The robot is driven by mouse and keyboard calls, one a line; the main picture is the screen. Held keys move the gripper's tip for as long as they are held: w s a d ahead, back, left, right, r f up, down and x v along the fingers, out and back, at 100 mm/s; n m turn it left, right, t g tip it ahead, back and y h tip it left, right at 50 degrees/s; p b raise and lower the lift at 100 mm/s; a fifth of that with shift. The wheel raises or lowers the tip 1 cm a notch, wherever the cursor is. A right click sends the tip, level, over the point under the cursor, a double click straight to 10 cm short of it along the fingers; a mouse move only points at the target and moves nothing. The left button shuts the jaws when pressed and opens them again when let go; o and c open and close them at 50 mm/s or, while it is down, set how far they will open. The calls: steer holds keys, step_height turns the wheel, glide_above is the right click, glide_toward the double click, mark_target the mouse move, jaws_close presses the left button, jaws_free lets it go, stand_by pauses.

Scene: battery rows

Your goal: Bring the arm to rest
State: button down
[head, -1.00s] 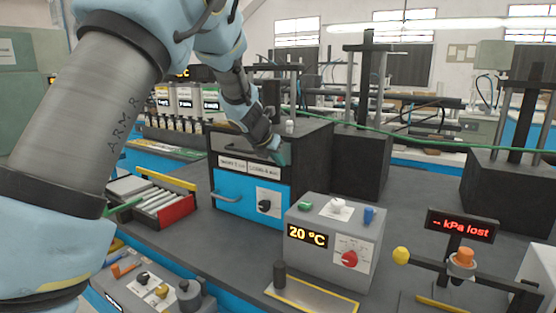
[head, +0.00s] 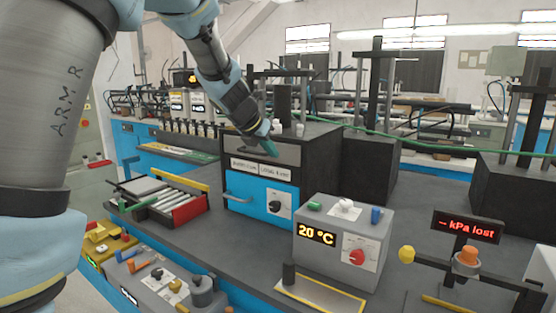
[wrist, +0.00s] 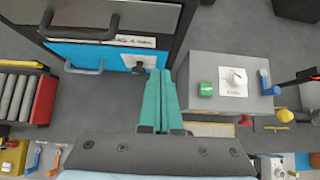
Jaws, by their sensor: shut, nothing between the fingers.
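My gripper (head: 268,147) shows in the head view in front of the upper front of the black cabinet with the blue drawer (head: 258,194). In the wrist view its two teal fingers (wrist: 158,98) lie together, shut and empty. They point toward the gap between the blue drawer front (wrist: 100,55) and the grey 20 °C box (wrist: 222,90). My arm comes down from the upper left of the head view, over the bench. No object is in the fingers.
The grey 20 °C box (head: 343,238) stands right of the cabinet. A roller tray with a red end (head: 188,211) is at left. A "kPa lost" display (head: 466,227) stands at right. Dark bench top (head: 238,245) is clear between the roller tray and the grey box.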

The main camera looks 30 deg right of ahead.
steer(key=a+f+m+y, duration=0.1)
steer(key=a+f+m, duration=0.15)
steer(key=a, duration=0.55)
steer(key=a+f+m+y, duration=0.2)
steer(key=a+m, duration=0.2)
steer(key=a, duration=0.3)
steer(key=s+a+f+m+g+y, duration=0.1)
steer(key=s+a+f+m, duration=0.2)
steer(key=a+m, duration=0.3)
steer(key=s+a+f+m+g+y, duration=0.1)
steer(key=s+a+m, duration=0.5)
steer(key=a, duration=0.6)
steer(key=s+a+f+m+y, duration=0.2)
steer(key=s+a+f+m, duration=0.3)
steer(key=a, duration=0.3)
steer(key=shift+a+f+m+g+y, duration=0.3)
steer(key=shift+a+f+m+g, duration=0.1)
steer(key=shift+f+m, duration=0.2)
steer(key=shift+s, duration=0.1)
